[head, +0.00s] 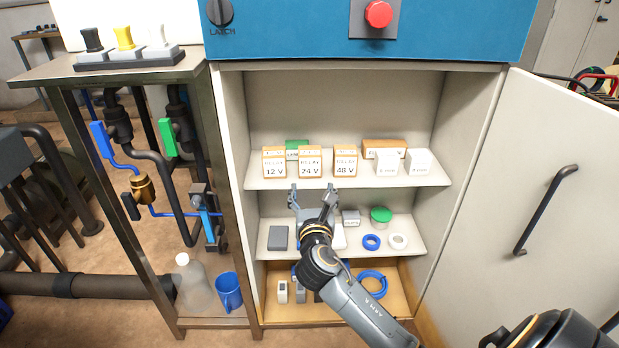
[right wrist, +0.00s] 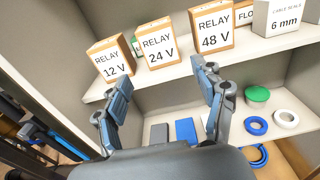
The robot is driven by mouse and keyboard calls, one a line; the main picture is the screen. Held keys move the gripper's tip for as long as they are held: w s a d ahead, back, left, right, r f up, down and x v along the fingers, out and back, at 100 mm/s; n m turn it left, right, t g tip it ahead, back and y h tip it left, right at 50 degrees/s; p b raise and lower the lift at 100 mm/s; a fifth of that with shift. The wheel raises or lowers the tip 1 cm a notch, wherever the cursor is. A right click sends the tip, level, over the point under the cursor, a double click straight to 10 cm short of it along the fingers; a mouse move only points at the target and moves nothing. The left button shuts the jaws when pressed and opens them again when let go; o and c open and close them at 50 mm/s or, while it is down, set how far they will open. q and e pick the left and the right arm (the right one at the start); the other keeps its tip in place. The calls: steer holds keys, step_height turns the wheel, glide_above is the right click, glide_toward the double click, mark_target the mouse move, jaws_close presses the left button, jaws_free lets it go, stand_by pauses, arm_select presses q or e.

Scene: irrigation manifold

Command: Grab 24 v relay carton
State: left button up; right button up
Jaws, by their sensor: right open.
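The 24 V relay carton (head: 310,163) is an orange and white box marked RELAY 24 V, upright on the upper shelf of the open cabinet. It also shows in the right wrist view (right wrist: 158,45). The 12 V carton (head: 274,163) stands to its left and the 48 V carton (head: 345,162) to its right. My right gripper (head: 313,190) is open and empty, in front of and a little below the upper shelf edge. In the right wrist view its fingers (right wrist: 162,80) are spread wide below the cartons.
White cartons (head: 387,162) and another orange carton (head: 384,147) stand farther right on the upper shelf (head: 433,178). The middle shelf holds grey boxes, blue tape (head: 371,242) and a green-lidded tub (head: 381,215). The cabinet door (head: 547,180) is open at right.

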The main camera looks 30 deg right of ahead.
mark_target(310, 163)
steer(key=x, duration=0.5)
steer(key=r+b+x, duration=0.1)
steer(key=x, duration=0.1)
steer(key=shift+w+d, duration=0.25)
steer(key=shift+d, duration=0.05)
steer(key=shift+b+x, duration=0.75)
steer(key=shift+x, duration=2.1)
arm_select(q)
steer(key=w+r, duration=0.3)
steer(key=r, duration=0.5)
steer(key=shift+d+r+t, duration=0.15)
steer(key=shift+r+t, duration=0.15)
arm_select(e)
steer(key=shift+a+r, duration=0.1)
steer(key=shift+a, duration=0.1)
steer(key=shift+c, duration=0.4)
steer(key=c, duration=0.9)
arm_select(q)
steer(key=shift+w, duration=0.1)
arm_select(e)
steer(key=shift+r, duration=0.1)
